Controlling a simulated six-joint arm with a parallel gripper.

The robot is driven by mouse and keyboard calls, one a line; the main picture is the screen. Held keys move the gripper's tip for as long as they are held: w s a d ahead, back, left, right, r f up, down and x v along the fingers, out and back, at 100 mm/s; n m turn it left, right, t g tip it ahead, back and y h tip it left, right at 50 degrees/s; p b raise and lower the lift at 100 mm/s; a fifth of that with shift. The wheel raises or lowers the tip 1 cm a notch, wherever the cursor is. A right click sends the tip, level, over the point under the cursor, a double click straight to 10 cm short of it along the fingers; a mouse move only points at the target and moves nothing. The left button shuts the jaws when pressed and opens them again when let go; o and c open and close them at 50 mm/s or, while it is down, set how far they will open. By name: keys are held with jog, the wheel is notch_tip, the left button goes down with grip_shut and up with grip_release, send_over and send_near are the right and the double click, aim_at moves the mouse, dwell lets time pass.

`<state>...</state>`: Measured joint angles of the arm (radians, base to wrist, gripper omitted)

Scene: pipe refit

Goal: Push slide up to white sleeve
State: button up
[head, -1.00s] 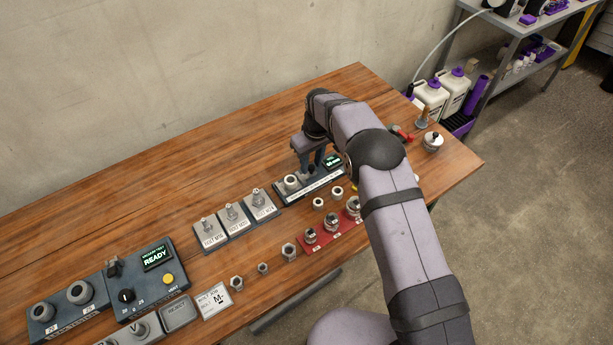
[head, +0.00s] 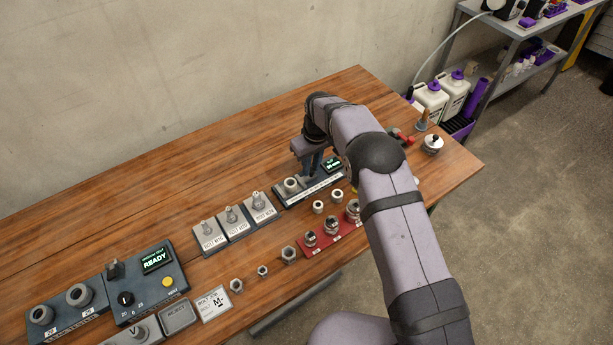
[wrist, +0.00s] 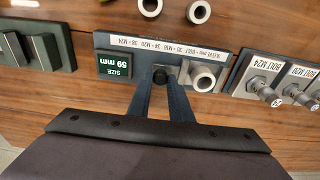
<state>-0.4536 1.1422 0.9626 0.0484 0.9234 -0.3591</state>
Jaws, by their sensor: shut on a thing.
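The white sleeve (wrist: 203,79) stands on the size gauge, its hollow end showing in the wrist view. It also shows in the head view (head: 291,185). My gripper (wrist: 161,88) is shut on the dark knob of the slide (wrist: 160,76), left of the sleeve in the wrist view. A small grey block lies between knob and sleeve; whether it touches the sleeve is unclear. The gauge display (wrist: 115,65) reads SIZE 50 mm. In the head view my gripper (head: 311,178) is low over the gauge and hides most of the slide.
Bolt plates (head: 235,222) stand left of the gauge in the head view. Loose white sleeves (head: 318,207) and a red tray (head: 331,236) with fittings lie in front of it. The wood behind the gauge is clear.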

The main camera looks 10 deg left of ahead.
jog(key=shift+s+a, duration=0.85)
jog(key=shift+s, duration=0.05)
dwell(1.8)
jog(key=o, duration=0.7)
jog(key=shift+w+r, duration=0.1)
jog(key=shift+r+p, duration=1.55)
jog(key=shift+r, duration=0.85)
